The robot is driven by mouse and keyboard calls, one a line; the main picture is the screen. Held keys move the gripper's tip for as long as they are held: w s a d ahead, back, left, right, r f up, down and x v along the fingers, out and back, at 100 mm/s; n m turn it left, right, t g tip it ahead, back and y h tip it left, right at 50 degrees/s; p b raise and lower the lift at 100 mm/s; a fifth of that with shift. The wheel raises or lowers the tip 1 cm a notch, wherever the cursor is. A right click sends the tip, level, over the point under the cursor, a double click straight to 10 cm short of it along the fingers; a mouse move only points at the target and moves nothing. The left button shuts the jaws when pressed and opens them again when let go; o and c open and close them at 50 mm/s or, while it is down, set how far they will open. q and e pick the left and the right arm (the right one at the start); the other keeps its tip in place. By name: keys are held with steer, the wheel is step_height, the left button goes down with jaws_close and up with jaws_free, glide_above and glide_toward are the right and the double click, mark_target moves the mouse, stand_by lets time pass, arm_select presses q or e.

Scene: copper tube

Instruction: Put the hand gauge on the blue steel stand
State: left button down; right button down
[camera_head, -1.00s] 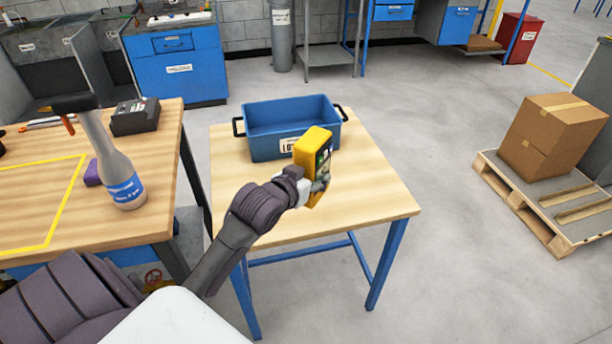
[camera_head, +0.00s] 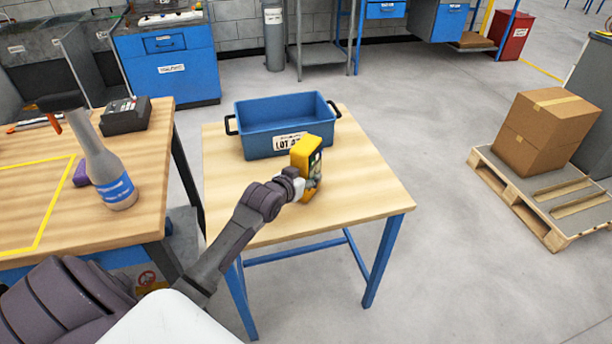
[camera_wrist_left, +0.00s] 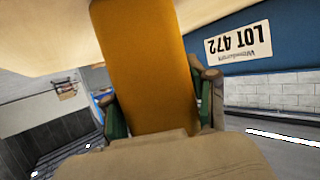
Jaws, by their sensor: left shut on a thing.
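The hand gauge is a yellow block-shaped device (camera_head: 304,155) with a dark face on its right side, held upright in the head view. My left gripper (camera_head: 297,184) is shut on its lower part. In the left wrist view the gauge's yellow body (camera_wrist_left: 148,65) stands between the two fingers of the left gripper (camera_wrist_left: 160,115). The blue steel stand (camera_head: 372,200) has a wooden top and blue legs. The gauge is over the stand's top, in front of the blue bin; whether it touches the top cannot be told. My right gripper is out of view.
A blue bin (camera_head: 262,140) labelled LOT 472 sits on the stand's back half. A wooden bench (camera_head: 140,205) at left carries a spray bottle (camera_head: 108,170) and a black device (camera_head: 125,115). Cardboard boxes (camera_head: 540,135) on a pallet stand at right. The stand's front right top is clear.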

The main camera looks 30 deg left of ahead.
arm_select(q)
steer(key=shift+c, duration=1.4)
jaws_free()
steer(key=a+p+v, duration=0.1)
steer(key=v, duration=1.1)
steer(key=shift+d, duration=0.45)
steer(key=shift+r, duration=0.1)
